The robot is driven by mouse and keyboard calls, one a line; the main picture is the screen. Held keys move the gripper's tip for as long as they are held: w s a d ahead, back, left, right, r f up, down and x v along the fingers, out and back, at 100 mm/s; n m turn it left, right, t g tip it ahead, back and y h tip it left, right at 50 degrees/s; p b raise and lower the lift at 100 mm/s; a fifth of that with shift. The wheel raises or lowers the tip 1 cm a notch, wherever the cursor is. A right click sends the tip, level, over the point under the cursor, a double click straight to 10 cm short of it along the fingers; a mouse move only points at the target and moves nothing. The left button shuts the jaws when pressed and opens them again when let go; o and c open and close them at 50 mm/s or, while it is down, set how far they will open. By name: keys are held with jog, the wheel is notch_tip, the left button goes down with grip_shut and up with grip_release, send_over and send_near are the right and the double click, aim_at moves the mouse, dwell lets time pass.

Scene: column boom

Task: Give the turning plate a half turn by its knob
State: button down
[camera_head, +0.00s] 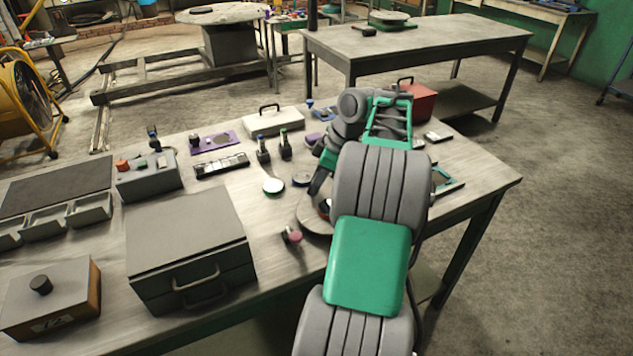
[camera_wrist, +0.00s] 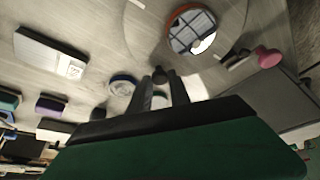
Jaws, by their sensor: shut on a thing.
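The turning plate is a pale round disc (camera_wrist: 150,38) at the top of the wrist view. In the head view its left part (camera_head: 311,214) shows on the bench, and my arm hides the rest. A small dark knob (camera_wrist: 162,75) stands at the plate's near edge. My gripper (camera_wrist: 163,84) is shut on this knob, with one finger on each side of it. A round orange-rimmed piece with a shiny face (camera_wrist: 192,30) lies on the plate. In the head view my arm hides the knob and fingertips.
A pink-topped piece (camera_wrist: 268,57) sits beside the plate. A blue-rimmed disc (camera_wrist: 122,86) and a white box (camera_wrist: 50,52) are close by. A grey case (camera_head: 190,248), two dark bottles (camera_head: 285,147) and a red box (camera_head: 423,101) stand on the bench.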

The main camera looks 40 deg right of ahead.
jog(key=shift+s+d+f+m+b, duration=0.15)
jog(key=shift+d+m+b, duration=0.2)
jog(key=shift+m+b, duration=0.25)
jog(key=shift+d+h, duration=0.1)
jog(key=shift+h, duration=0.2)
jog(key=c, duration=1.2)
grip_release()
jog(key=shift+c, duration=0.2)
jog(key=p+v, duration=0.3)
jog(key=v, duration=0.5)
jog(key=shift+s, duration=0.1)
